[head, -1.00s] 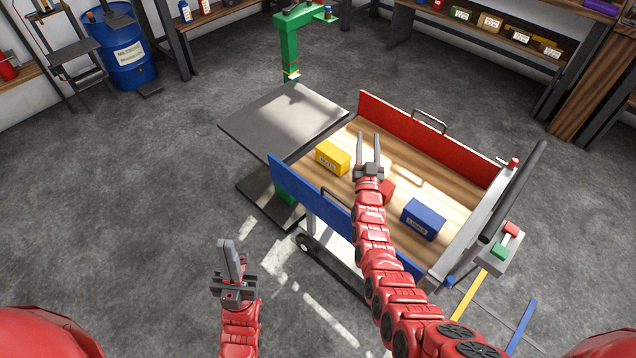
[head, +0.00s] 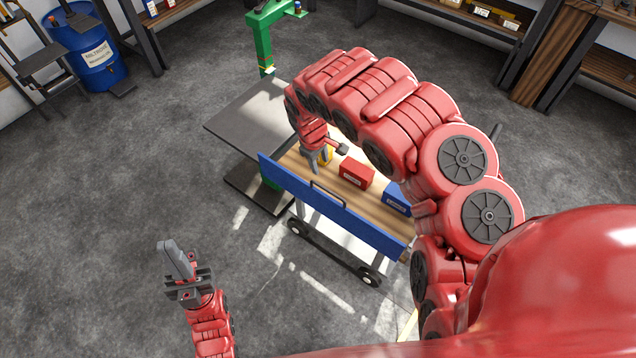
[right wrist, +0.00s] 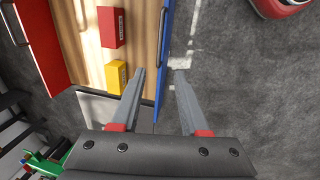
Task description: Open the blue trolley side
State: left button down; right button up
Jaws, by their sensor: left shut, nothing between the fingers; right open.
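The trolley's blue side (head: 350,218) stands upright along its near edge, with a dark handle (head: 327,192) on its outer face. The blue side shows edge-on in the right wrist view (right wrist: 164,72). My right gripper (head: 318,163) points down at the trolley's left end, close to the blue side. In the right wrist view its open fingers (right wrist: 161,72) appear on either side of the blue panel; I cannot tell how deep they reach. My left gripper (head: 166,244) is shut and empty, over the floor left of the trolley.
The trolley bed holds a yellow box (right wrist: 116,76), a red box (head: 356,175) and a blue box (head: 396,199). The red side (right wrist: 38,40) stands opposite. A grey table (head: 243,115) adjoins the left end. Floor before the blue side is clear.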

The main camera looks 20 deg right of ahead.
jog(key=b, duration=0.7)
send_near(326, 189)
jog(key=f, duration=0.2)
jog(key=f+p, duration=0.1)
jog(key=f, duration=0.1)
jog(key=w+d+f, duration=0.1)
jog(key=f, duration=0.2)
jog(key=shift+d+f, duration=0.2)
jog(key=shift+f, duration=0.15)
grip_shut()
dwell(0.7)
